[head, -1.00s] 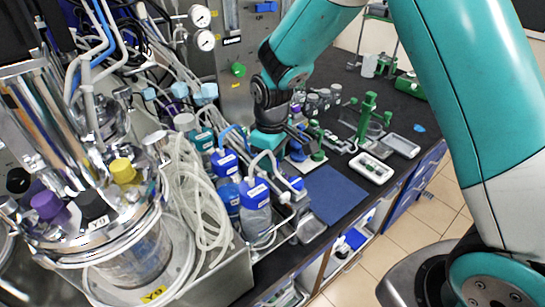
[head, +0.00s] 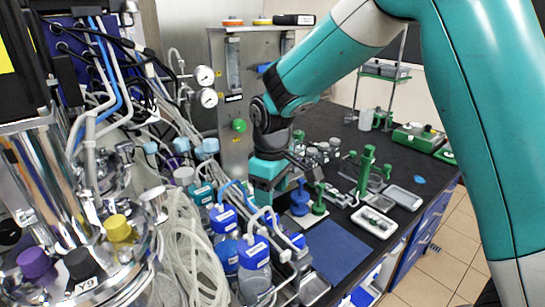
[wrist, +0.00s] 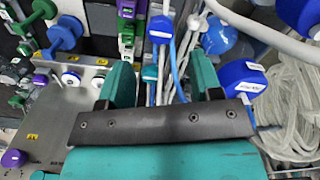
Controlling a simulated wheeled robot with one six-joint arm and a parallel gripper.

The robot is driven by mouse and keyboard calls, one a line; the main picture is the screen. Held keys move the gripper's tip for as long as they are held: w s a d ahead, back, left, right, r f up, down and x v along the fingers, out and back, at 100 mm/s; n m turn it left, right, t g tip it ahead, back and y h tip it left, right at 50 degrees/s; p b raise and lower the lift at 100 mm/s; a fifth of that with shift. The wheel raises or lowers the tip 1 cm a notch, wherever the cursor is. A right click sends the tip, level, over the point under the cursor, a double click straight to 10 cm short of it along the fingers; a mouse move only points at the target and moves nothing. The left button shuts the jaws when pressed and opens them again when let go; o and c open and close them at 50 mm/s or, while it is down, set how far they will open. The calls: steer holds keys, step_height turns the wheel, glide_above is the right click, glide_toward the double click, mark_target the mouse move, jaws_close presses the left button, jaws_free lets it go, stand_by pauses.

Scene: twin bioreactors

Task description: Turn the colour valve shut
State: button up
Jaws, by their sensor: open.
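My gripper (head: 268,190) hangs behind the blue-capped bottles, in front of the grey metal panel. In the wrist view its two teal fingers (wrist: 161,85) are apart, with a blue tube and pale tubes showing in the gap; nothing is held. A round green knob (head: 239,125) sits on the metal panel in the head view, above and left of my gripper and apart from it. The wrist view shows purple knobs (wrist: 40,79) and a white-rimmed knob (wrist: 70,79) on a grey plate. I cannot tell which of these is the colour valve.
Blue-capped bottles (head: 254,256) with tubing stand just in front of my gripper. A steel bioreactor vessel (head: 65,170) fills the left. Blue (head: 299,198) and green (head: 318,200) stands are close on the right. A blue mat (head: 338,248) is bare.

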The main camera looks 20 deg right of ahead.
mark_target(272, 216)
step_height(272, 216, up, 11)
steer(key=b, duration=0.1)
stand_by(0.5)
steer(key=s+a+f+y, duration=0.1)
steer(key=s+y, duration=0.1)
steer(key=s, duration=1)
steer(key=s+a+f+m+y, duration=0.1)
steer(key=s+a+f+y, duration=0.1)
steer(key=s, duration=1)
steer(key=shift+a+b, duration=0.3)
steer(key=shift+b, duration=0.05)
steer(key=shift+s+f, duration=0.1)
